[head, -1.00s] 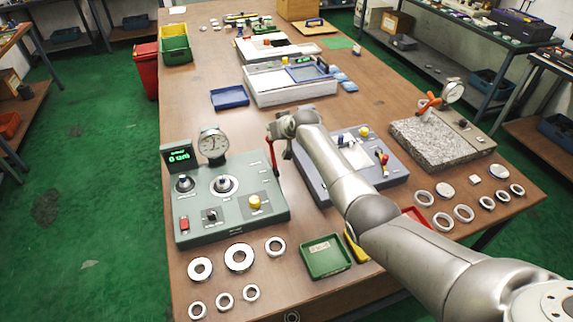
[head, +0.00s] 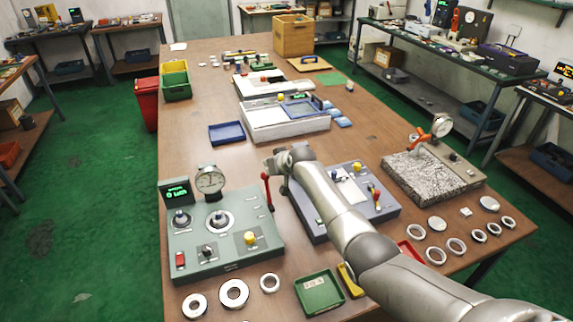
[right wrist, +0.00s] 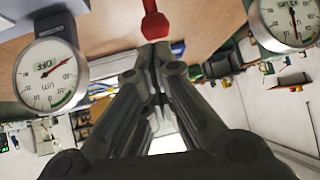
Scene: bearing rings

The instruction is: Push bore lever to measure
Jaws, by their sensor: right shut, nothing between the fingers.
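The grey-green bore gauge station (head: 225,255) stands at the near left of the table in the head view, with a dial gauge (head: 210,181), a green-lit display (head: 175,191) and a ring (head: 220,222) on its top. A red lever (head: 267,189) rises at its right back corner. My right gripper (head: 277,163) is beside the lever's upper end. In the right wrist view the shut, empty fingertips (right wrist: 152,52) are close to the lever's red knob (right wrist: 155,24); I cannot tell whether they touch. My left gripper is not in view.
A second grey-blue station (head: 385,212) lies under my right arm. Loose rings (head: 233,293), a green tray (head: 319,292) and a granite block (head: 420,180) with a dial are near. A blue tray (head: 226,133) lies behind the bore station, with bare table around it.

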